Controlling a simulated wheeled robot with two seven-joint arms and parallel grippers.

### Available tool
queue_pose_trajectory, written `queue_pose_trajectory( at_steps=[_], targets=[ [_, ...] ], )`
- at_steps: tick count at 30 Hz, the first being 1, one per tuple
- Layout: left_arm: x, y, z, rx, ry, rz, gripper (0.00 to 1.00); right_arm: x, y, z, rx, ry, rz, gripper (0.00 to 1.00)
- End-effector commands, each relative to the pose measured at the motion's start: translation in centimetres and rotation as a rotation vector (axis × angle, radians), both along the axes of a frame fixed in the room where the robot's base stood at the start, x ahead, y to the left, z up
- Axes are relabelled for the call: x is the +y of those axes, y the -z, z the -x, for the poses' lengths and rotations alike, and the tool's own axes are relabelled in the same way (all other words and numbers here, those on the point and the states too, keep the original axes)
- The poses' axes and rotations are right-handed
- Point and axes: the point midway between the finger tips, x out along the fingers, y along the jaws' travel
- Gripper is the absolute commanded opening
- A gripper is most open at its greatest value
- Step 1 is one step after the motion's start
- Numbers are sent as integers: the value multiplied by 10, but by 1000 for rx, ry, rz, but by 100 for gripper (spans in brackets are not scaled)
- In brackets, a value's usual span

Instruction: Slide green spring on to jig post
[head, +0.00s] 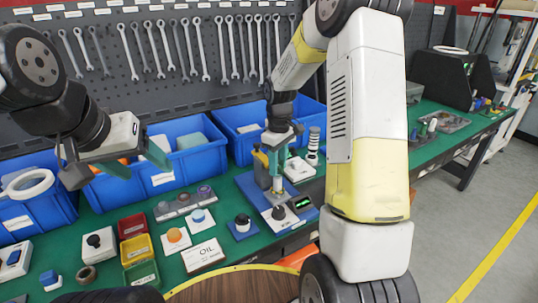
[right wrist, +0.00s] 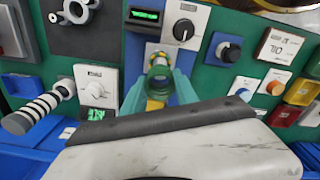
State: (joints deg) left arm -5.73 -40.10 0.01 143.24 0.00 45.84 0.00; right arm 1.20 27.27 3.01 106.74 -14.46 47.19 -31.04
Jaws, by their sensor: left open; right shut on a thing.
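My right gripper (head: 281,165) is low over the jig, a blue base (head: 250,190) with a pale plate (head: 264,199), a black knob and a small green display. In the right wrist view its teal fingers (right wrist: 159,90) are shut on the green spring (right wrist: 158,72), seen nearly end-on as a ring. The jig post is mostly hidden behind the spring and fingers; I cannot tell whether the spring is around it or just above it. My left gripper (head: 112,165) is open and empty, above the blue bins at left.
A black-and-white striped cylinder (head: 313,146) stands right of the jig. A knob box (head: 242,226), an OIL card (head: 203,256) and red (head: 132,226), yellow and green trays lie to the left. Blue bins (head: 185,160) line the back below a tool wall.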

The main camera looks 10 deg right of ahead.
Motion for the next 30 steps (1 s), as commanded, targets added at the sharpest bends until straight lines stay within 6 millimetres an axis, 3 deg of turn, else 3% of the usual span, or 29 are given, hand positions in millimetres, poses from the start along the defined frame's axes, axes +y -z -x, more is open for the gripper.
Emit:
queue_pose_trajectory(
  at_steps=[30],
  targets=[
    [0, 0, 0, 0, 0, 0, 65, 0, 6, 0, 0, 0, 0, 0]
  ],
)
